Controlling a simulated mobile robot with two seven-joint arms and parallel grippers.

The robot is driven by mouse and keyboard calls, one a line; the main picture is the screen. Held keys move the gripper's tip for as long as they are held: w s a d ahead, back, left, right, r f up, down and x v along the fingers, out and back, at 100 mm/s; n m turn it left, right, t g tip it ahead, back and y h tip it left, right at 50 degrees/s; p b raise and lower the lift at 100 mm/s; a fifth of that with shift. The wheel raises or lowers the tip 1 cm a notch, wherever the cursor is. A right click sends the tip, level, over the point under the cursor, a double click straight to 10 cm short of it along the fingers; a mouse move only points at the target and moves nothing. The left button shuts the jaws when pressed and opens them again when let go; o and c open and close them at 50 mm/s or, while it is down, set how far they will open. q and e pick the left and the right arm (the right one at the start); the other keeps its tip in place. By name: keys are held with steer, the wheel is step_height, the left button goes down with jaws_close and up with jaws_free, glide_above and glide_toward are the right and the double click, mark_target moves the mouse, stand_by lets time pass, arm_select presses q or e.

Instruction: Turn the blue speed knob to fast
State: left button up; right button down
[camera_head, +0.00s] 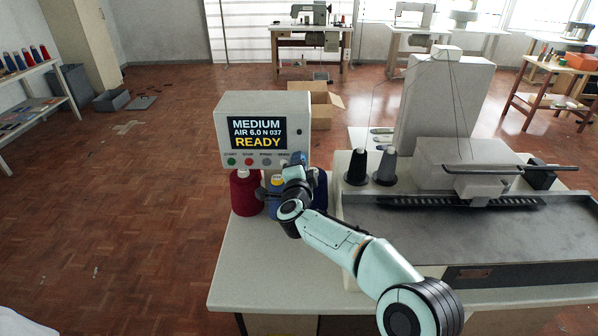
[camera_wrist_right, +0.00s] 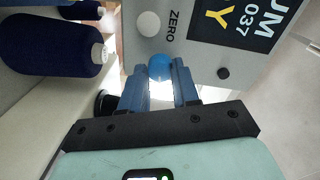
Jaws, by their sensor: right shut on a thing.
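The blue speed knob (camera_wrist_right: 160,66) is a small round knob on the grey control box, seen between my fingertips in the right wrist view. My right gripper (camera_wrist_right: 161,72) is shut on it, one blue-grey finger on each side. In the head view my right gripper (camera_head: 297,160) is at the lower right of the control box (camera_head: 218,128) and hides the knob. The box's display (camera_head: 257,133) reads MEDIUM, AIR 6.0 N 037, READY. The knob's pointer and scale marks cannot be made out. My left gripper is not in view.
A white button (camera_wrist_right: 148,24) marked ZERO and a black round part (camera_wrist_right: 223,73) are near the knob. Dark red (camera_head: 246,194) and navy (camera_wrist_right: 55,48) thread cones stand below the box. The sewing machine (camera_head: 450,205) stands right; the table's front left (camera_head: 250,270) is clear.

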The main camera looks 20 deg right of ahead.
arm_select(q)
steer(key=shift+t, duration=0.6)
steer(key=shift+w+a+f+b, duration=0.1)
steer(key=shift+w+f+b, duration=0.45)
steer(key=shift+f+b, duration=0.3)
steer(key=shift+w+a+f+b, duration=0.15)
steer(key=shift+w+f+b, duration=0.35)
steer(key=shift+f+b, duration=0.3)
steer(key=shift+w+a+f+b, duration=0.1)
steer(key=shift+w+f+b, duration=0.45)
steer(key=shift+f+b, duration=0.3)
arm_select(e)
steer(key=shift+d+r+m, duration=0.1)
steer(key=shift+m, duration=3.5)
steer(key=c, duration=1.1)
jaws_free()
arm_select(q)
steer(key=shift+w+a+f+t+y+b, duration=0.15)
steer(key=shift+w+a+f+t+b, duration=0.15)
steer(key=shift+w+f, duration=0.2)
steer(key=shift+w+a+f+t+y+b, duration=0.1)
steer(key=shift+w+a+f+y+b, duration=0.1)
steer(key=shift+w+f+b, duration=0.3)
arm_select(e)
steer(key=v, duration=1.3)
steer(key=shift+s, duration=0.3)
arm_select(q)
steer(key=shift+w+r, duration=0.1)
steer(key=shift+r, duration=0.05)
